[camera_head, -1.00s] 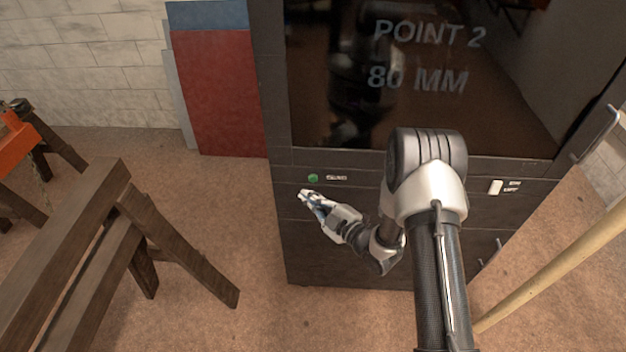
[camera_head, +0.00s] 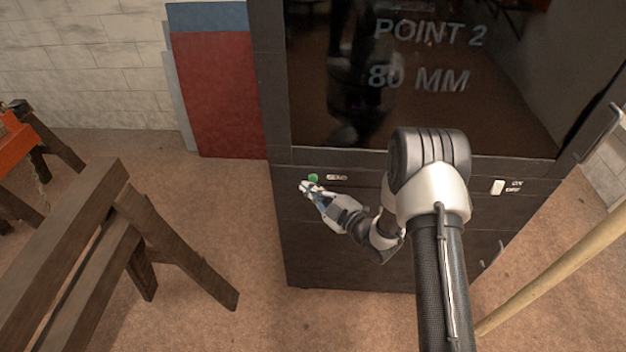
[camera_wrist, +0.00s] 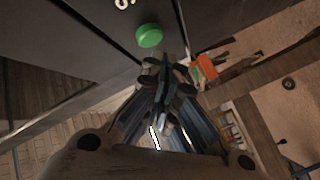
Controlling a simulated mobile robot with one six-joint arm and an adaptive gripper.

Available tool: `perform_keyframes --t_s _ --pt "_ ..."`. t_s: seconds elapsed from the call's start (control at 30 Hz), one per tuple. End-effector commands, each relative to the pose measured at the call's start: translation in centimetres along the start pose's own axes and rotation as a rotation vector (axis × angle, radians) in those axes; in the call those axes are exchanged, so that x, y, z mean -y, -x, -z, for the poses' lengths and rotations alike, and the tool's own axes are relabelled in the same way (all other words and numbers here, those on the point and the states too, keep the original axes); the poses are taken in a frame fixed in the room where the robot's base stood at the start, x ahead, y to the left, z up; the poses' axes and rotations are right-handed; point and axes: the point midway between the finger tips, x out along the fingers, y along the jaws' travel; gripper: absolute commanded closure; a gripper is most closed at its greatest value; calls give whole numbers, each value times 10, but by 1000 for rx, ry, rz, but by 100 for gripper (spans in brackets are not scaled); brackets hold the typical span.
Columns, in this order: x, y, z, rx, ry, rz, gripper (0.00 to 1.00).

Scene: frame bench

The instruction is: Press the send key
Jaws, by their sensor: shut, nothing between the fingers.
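The send key is a round green button (camera_head: 313,178) on the dark cabinet front, left of a small white label (camera_head: 337,177). In the wrist view the green button (camera_wrist: 149,36) stands out from the dark panel, just beyond and slightly left of the fingertips. My gripper (camera_head: 306,186) is shut and empty, with its tips just below the button in the head view. The wrist view shows the closed fingers (camera_wrist: 165,68) close to the button. I cannot tell whether they touch it.
The cabinet's dark screen (camera_head: 430,75) reads "POINT 2 80 MM". A white switch (camera_head: 497,187) sits at the right of the panel. A wooden trestle (camera_head: 120,235) stands at left. A pale pole (camera_head: 560,268) slants at right. Open floor lies between trestle and cabinet.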

Motion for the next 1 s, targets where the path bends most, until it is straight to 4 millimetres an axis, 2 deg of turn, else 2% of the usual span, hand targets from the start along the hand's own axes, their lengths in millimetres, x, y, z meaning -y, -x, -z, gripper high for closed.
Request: perform_keyframes --t_s 1.0 --pt "-3 -5 -4 -1 1 -1 100"
